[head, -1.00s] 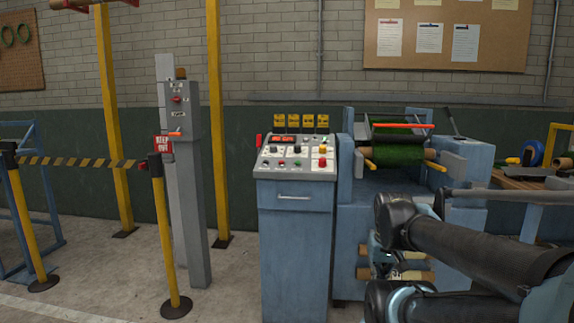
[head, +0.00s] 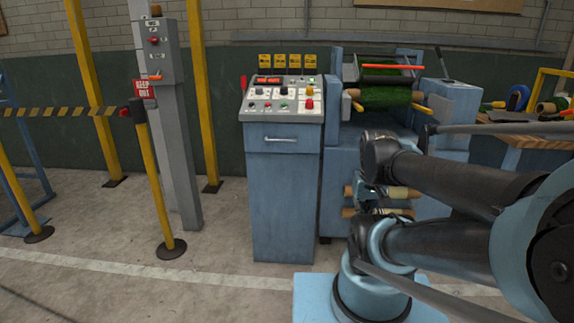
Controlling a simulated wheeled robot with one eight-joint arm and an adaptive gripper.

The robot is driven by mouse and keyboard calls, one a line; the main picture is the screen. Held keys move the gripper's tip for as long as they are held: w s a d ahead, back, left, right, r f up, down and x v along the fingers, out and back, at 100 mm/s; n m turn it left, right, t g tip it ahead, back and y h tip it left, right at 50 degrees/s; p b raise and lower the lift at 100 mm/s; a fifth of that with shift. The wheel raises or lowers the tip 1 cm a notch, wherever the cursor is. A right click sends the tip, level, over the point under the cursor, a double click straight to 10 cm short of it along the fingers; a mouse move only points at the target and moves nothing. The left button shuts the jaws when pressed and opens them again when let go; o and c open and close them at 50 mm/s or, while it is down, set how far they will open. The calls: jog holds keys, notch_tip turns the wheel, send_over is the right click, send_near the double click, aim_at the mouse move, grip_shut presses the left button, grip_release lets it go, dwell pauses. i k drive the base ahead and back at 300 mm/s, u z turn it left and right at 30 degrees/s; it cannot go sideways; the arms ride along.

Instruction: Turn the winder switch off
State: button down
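A blue control console (head: 283,190) stands in the middle of the head view, with a grey sloped panel (head: 263,110) on top. The panel carries small dark knobs (head: 284,91), coloured buttons, a red lit display (head: 269,80) and a red button (head: 309,104). The labels are too small to read, so I cannot tell which control is the winder switch or how it is set. My gripper (head: 369,192) shows only partly behind my arm, right of the console and apart from the panel. Its fingers are too hidden to judge.
The blue turf machine (head: 344,165) with a green roll (head: 386,98) stands right of the console. At left are a grey post with a switch box (head: 154,52), yellow posts (head: 200,100) and a striped barrier (head: 58,112). Open floor (head: 215,235) lies before the console.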

aim_at(310, 102)
jog(key=k, duration=1.3)
jog(key=z, duration=0.35)
jog(key=i, duration=1.75)
jog(key=u, duration=0.35)
